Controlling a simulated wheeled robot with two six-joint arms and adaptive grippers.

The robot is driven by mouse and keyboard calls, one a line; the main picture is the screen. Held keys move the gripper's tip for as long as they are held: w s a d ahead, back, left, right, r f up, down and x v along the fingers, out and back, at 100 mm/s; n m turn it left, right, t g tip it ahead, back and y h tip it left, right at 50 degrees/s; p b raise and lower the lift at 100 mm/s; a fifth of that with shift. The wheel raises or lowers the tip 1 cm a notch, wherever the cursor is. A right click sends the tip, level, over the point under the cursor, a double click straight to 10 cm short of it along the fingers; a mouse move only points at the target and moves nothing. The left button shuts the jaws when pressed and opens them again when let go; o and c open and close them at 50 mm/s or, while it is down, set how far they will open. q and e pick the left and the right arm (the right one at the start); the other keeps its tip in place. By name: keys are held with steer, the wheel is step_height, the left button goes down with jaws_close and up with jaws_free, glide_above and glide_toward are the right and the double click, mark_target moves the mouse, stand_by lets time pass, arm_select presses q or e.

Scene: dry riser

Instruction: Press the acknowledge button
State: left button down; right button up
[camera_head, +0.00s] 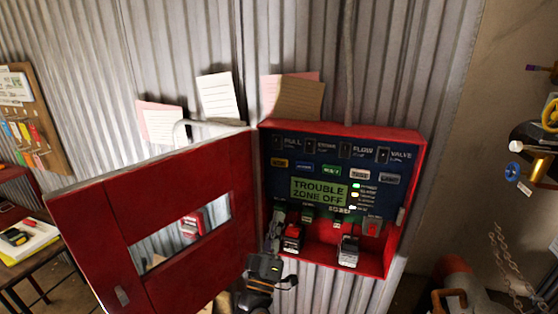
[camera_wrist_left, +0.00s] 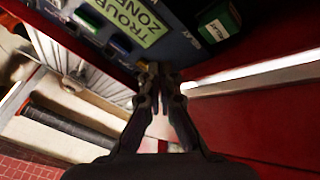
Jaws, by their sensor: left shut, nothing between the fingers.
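The red alarm cabinet (camera_head: 413,160) stands open on the corrugated wall. I cannot read which is the acknowledge button. The display (camera_head: 318,191) reads "TROUBLE ZONE OFF". My left gripper (camera_head: 277,217) is shut and empty, pointing up at the panel's lower left.
The red cabinet door (camera_head: 170,180) is swung open to the left, close beside my left gripper. A side table with a yellow pad (camera_head: 35,240) stands at far left.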

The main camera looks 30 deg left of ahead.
mark_target(280, 162)
arm_select(q)
steer(key=s+r+n+y+p, duration=0.1)
steer(key=s+r+n+y, duration=0.4)
steer(key=r, duration=0.7)
steer(key=shift+a+n+t, duration=0.3)
steer(key=shift+a+t, duration=0.1)
steer(key=shift+a, duration=0.05)
steer(key=shift+w+a+b, duration=0.15)
steer(key=shift+w+a, duration=0.2)
steer(key=shift+w, duration=1.05)
steer(key=shift+w+a+b, duration=0.2)
steer(key=shift+w+a, duration=0.15)
steer(key=shift+w, duration=1.1)
steer(key=shift+w+a+b, duration=0.15)
steer(key=shift+w+a, duration=0.2)
steer(key=shift+w, duration=1.05)
steer(key=shift+w, duration=0.1)
steer(key=shift+w+a, duration=0.1)
steer(key=shift+w, duration=0.2)
